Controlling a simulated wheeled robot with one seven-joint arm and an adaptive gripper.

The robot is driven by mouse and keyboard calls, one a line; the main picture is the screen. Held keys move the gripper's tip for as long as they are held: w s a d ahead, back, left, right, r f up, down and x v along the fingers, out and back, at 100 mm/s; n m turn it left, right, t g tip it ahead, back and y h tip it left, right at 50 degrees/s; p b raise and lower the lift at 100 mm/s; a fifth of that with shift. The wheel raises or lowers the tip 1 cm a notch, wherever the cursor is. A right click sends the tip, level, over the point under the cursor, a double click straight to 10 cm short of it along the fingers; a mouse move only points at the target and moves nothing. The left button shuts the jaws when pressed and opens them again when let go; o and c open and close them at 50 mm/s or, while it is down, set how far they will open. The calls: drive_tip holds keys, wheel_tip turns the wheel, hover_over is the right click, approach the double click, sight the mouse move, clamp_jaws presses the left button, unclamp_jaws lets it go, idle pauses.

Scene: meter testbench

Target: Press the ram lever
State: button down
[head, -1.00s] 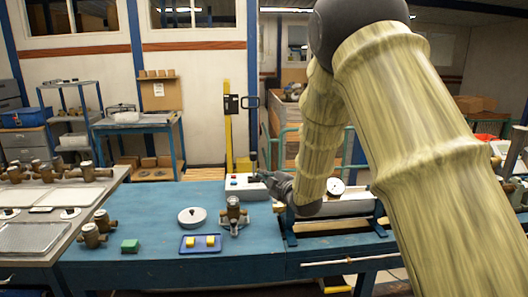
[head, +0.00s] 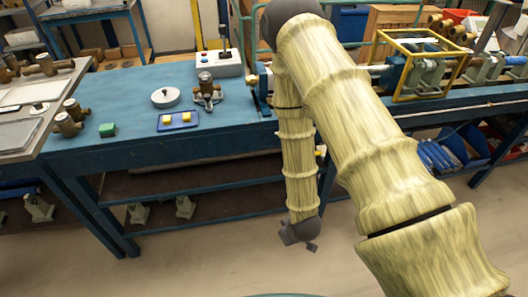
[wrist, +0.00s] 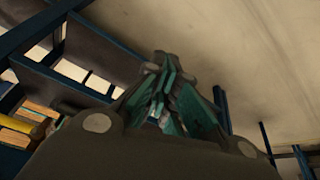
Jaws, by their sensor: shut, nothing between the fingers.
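A white control box (head: 219,64) with coloured buttons stands at the back right of the blue bench. A thin dark upright lever (head: 225,40) rises from its right side; I take this for the ram lever, though no label is readable. My gripper (head: 313,246) hangs low in front of the bench, below the top's height and well apart from the box and lever. In the wrist view its fingers (wrist: 170,100) are together with nothing between them. The lever does not show in the wrist view.
A yellow frame (head: 415,65) stands on the right bench. The floor (head: 235,245) in front is clear.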

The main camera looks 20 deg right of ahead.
drive_tip(key=s+f+m+g+b, duration=0.1)
drive_tip(key=s+f+b, duration=0.3)
drive_tip(key=s, duration=0.5)
drive_tip(key=s+f+m+g+b, duration=0.2)
drive_tip(key=s+f+g+b, duration=0.1)
drive_tip(key=s+f, duration=0.5)
drive_tip(key=shift+s+f+b, duration=0.25)
drive_tip(key=shift+s+b, duration=0.4)
drive_tip(key=shift+s, duration=0.25)
drive_tip(key=shift+m, duration=0.3)
